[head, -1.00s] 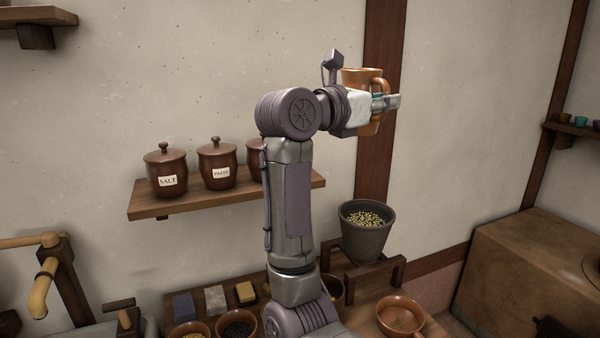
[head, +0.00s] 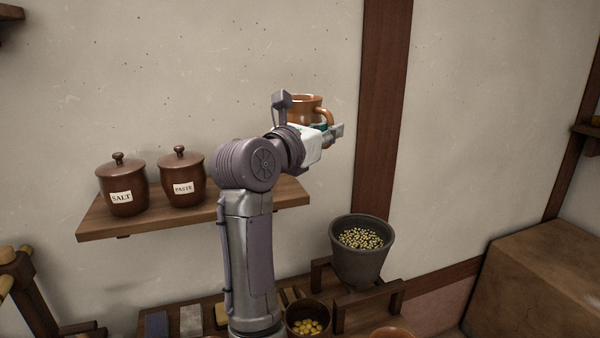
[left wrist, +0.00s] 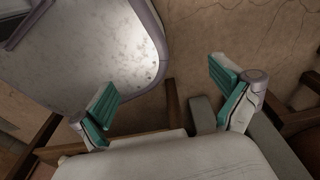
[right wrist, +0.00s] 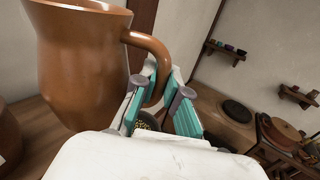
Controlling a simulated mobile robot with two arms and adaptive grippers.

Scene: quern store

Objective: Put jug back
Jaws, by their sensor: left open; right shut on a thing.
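The jug (head: 305,104) is brown glazed clay with a loop handle. In the head view it is upright near the right end of the wall shelf (head: 150,222), its lower part hidden by my right gripper (head: 328,133). The right wrist view shows the jug (right wrist: 78,62) large at left, with my right gripper (right wrist: 160,88) shut on its handle. Wood of the shelf (right wrist: 38,138) shows below the jug; I cannot tell whether they touch. My left gripper (left wrist: 165,92) is open and empty in the left wrist view, and out of the head view.
A SALT jar (head: 122,188) and a PASTE jar (head: 182,180) stand on the shelf's left part. My right arm hides the middle of the shelf. Below right, a grey pot of grain (head: 362,255) sits on a wooden stand, with a bowl of yellow pieces (head: 307,318) beside it.

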